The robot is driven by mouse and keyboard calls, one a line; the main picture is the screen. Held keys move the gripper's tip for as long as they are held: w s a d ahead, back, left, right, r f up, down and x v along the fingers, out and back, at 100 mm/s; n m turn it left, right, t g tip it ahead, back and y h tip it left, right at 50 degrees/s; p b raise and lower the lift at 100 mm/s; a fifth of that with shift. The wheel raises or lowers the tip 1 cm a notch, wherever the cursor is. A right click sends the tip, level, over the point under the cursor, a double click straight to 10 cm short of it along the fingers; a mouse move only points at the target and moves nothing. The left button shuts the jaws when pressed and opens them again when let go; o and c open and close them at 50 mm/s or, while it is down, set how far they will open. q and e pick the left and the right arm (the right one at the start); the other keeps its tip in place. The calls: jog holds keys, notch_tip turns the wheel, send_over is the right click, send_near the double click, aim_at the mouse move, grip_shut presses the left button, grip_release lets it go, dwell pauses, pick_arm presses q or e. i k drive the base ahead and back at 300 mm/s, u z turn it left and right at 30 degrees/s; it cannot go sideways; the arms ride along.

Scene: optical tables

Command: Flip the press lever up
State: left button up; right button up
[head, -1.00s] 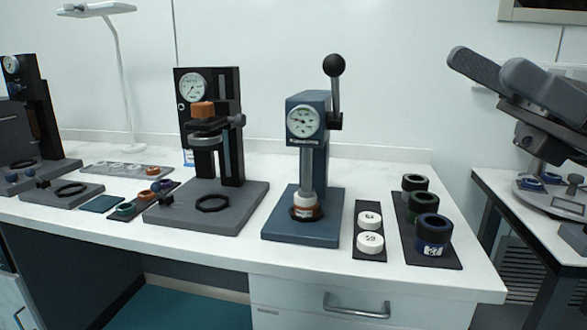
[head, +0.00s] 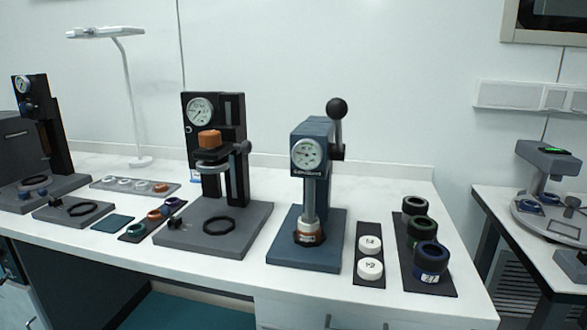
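The blue press (head: 311,165) stands on the white table near the middle of the head view. Its lever (head: 337,128) rises from the right side of the press head and ends in a black ball knob (head: 336,108) at the top; it points upward. The press column (head: 310,196) comes down onto a white and brown piece (head: 309,231) on the blue base (head: 283,245). Neither of my grippers shows in the head view.
A black press (head: 229,165) with a gauge stands left of the blue one. A strip with white discs (head: 370,256) and a tray of dark rings (head: 431,262) lie to its right. A lamp (head: 126,90) stands at back left. A second table (head: 489,194) is at right.

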aim_at(336, 109)
jog(key=u, duration=1.2)
jog(key=i, duration=0.6)
jog(key=z, duration=1.65)
